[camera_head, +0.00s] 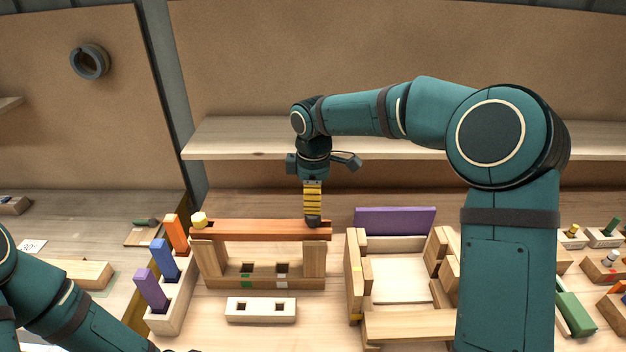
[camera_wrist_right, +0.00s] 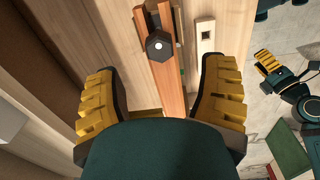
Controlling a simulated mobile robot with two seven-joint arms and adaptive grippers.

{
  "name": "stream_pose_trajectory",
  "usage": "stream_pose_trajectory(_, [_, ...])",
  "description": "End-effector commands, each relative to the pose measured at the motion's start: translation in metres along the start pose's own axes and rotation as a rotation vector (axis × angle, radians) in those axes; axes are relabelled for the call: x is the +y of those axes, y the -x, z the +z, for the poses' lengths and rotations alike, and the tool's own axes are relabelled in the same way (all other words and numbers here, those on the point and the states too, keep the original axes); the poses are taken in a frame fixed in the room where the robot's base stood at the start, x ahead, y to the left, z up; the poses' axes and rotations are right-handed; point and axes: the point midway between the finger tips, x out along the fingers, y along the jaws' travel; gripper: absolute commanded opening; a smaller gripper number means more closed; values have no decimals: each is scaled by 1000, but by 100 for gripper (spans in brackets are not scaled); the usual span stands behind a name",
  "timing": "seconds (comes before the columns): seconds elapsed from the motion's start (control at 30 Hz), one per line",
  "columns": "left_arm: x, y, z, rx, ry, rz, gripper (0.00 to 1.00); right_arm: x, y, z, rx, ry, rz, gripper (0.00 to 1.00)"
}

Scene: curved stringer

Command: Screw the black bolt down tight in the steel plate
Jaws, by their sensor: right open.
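The black bolt (camera_wrist_right: 158,46) has a hexagonal head with a pale dot at its centre. It stands at one end of a reddish-orange beam (camera_head: 260,230); in the head view this is the right end, and the bolt's dark head (camera_head: 313,222) shows just under my gripper. No plate that is clearly steel shows. My right gripper (camera_head: 313,205) points down over the bolt. In the right wrist view its yellow-padded fingers (camera_wrist_right: 162,95) are spread wide, with nothing held. My left gripper (camera_wrist_right: 289,66) shows small at the right there, fingers apart and empty.
The beam rests on wooden blocks, with a pale yellow piece (camera_head: 199,219) at its left end. A holed white block (camera_head: 260,310) lies in front. A rack (camera_head: 172,315) with coloured pieces stands left, a wooden box frame (camera_head: 400,325) right. A shelf (camera_head: 230,140) runs behind.

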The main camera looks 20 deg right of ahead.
Motion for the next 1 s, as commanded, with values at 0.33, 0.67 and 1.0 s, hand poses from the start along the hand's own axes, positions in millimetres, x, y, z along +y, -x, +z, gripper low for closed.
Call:
stream_pose_trajectory(0.33, [-1,-2,0,0,0,-1,47,0,-57,0,-1,-1,-3,71])
stream_pose_trajectory(0.67, [-1,-3,0,0,0,-1,47,0,-74,0,0,-1,0,71])
stream_pose_trajectory(1.0, [-1,-3,0,0,0,-1,47,0,-73,0,1,-1,0,27])
